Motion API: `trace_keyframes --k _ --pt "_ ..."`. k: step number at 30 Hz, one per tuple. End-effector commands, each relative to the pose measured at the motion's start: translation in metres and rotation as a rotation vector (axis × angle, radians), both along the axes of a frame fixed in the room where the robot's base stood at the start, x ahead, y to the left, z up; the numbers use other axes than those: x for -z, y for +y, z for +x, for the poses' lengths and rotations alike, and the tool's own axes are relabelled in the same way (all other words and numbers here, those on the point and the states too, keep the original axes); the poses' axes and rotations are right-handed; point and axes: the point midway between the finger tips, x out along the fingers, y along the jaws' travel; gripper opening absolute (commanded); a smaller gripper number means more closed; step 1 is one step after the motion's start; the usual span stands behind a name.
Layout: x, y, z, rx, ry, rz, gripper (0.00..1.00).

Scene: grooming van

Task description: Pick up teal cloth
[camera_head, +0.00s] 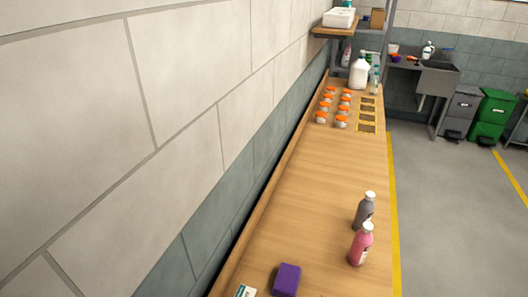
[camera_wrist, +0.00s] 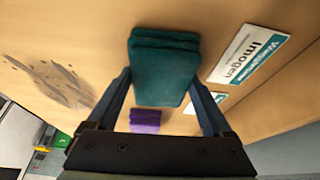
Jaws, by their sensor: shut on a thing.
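The teal cloth (camera_wrist: 165,65) is a folded, layered dark teal pad at the upper middle of the wrist view. My gripper (camera_wrist: 160,82) has one finger on each side of it and is shut on it. The near end of the cloth lies between the fingers; the far end reaches beyond them. The wooden counter (camera_wrist: 110,40) is behind the cloth, and I cannot tell whether the cloth touches it. Neither the cloth nor my gripper shows in the head view.
A white name card reading "Imogen" (camera_wrist: 248,54) lies right of the cloth. A purple block (camera_head: 287,279) is at the counter's near end. Grey (camera_head: 364,211) and pink bottles (camera_head: 361,245) stand at the right edge. Orange-lidded jars (camera_head: 326,100) stand farther back. The counter's middle is clear.

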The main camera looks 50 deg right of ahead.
Motion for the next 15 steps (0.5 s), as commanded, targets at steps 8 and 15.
trace_keyframes --k 8,15 --pt "0.0 0.0 0.0 0.0 0.0 0.0 0.3" --pt "-0.012 0.0 0.001 -0.001 -0.001 -0.002 0.3"
